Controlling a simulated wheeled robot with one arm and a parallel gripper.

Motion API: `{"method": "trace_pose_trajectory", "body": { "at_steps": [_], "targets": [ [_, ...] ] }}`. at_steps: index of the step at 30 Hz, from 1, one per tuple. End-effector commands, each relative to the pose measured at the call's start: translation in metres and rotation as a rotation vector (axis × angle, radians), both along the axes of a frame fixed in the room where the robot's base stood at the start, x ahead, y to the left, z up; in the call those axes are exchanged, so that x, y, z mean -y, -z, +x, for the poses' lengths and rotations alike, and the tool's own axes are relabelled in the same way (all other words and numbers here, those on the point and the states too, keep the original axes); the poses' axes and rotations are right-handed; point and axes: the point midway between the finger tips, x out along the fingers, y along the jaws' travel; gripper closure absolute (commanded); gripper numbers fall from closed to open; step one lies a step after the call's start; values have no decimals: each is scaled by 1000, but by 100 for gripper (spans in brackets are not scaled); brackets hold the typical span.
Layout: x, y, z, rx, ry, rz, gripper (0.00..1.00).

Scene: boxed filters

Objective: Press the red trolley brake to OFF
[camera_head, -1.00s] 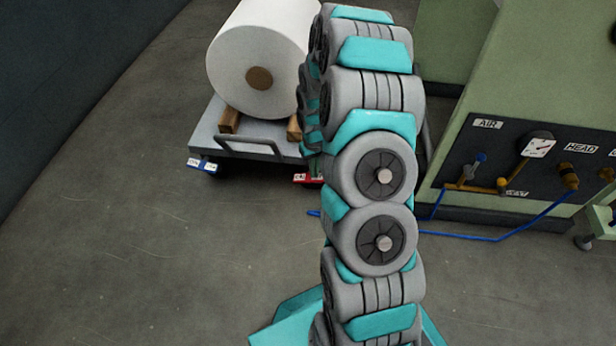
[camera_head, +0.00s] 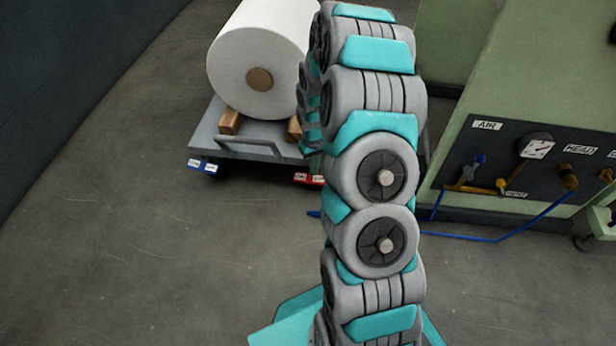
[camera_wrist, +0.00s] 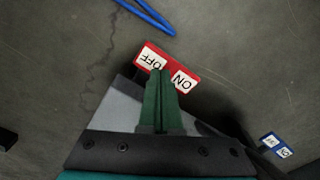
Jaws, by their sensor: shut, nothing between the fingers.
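The red brake (camera_wrist: 166,66) is a small red bar with two white labels, OFF at the left and ON at the right in the wrist view. In the head view the red brake (camera_head: 308,179) shows at the trolley's front right corner. My gripper (camera_wrist: 161,73) is shut and empty, its green fingertips over the middle of the red brake, between the two labels. Whether they touch it I cannot tell. In the head view my arm hides the gripper. The grey trolley (camera_head: 205,136) carries a large white roll (camera_head: 235,68) on wooden blocks.
A blue pedal (camera_head: 202,165) sits at the trolley's front left corner; it also shows in the wrist view (camera_wrist: 276,146). A blue hose (camera_head: 470,238) lies on the floor towards the green machine (camera_head: 540,75) at the right. The floor at front left is clear.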

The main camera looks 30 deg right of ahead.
Motion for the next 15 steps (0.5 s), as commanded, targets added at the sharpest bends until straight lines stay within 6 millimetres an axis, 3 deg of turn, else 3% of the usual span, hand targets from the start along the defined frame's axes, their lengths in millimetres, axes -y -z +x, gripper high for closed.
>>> {"method": "trace_pose_trajectory", "body": {
  "at_steps": [15],
  "targets": [
    [0,-39,-1,-3,-1,0,100]
  ]
}}
